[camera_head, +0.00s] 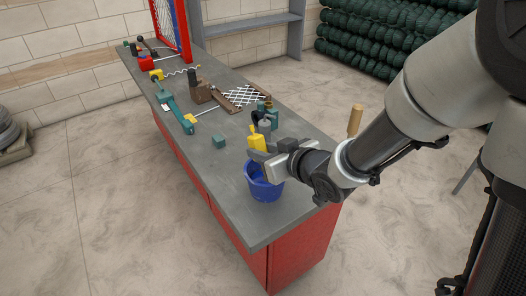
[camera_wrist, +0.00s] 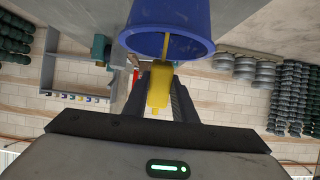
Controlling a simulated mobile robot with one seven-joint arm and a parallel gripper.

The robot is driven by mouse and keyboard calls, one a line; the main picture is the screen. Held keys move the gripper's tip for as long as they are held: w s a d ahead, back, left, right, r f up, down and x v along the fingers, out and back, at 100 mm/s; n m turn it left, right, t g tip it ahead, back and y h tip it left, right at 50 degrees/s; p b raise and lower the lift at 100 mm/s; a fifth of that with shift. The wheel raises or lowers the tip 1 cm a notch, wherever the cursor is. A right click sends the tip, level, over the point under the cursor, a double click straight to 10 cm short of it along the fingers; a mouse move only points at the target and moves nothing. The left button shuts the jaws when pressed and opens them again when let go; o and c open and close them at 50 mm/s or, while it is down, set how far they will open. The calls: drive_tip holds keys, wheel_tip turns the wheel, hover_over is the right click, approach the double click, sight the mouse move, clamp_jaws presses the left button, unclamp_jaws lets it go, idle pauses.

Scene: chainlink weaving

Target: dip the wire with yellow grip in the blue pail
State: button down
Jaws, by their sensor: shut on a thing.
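The blue pail (camera_head: 263,184) stands on the grey bench near its front end. My gripper (camera_head: 260,150) is directly above the pail, shut on the yellow grip (camera_head: 257,138) of the wire. In the wrist view, the yellow grip (camera_wrist: 160,86) sits between the two dark fingers of my gripper (camera_wrist: 159,88). A thin yellow length of wire (camera_wrist: 166,46) runs from the grip into the mouth of the blue pail (camera_wrist: 165,16). The wire's far end is hidden, so I cannot tell how deep it reaches.
The grey bench (camera_head: 233,175) has a small teal block (camera_head: 219,141) left of the pail. Dark bottles (camera_head: 266,122) stand just behind my gripper.

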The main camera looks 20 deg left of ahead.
sight(255, 135)
drive_tip(key=shift+w+a+r+p, duration=0.4)
drive_tip(key=shift+r+p, duration=0.4)
drive_tip(key=shift+r, duration=0.25)
drive_tip(key=shift+w+a+r+p, duration=0.25)
drive_tip(key=shift+a+r+p, duration=0.15)
drive_tip(key=shift+r+p, duration=0.55)
drive_tip(key=shift+w+a+r+p, duration=0.4)
drive_tip(key=shift+r+p, duration=0.25)
drive_tip(key=shift+r, duration=0.55)
wheel_tip(255, 135, up, 5)
drive_tip(key=p, duration=0.4)
drive_tip(key=shift+r+p, duration=0.1)
drive_tip(key=shift+p, duration=0.3)
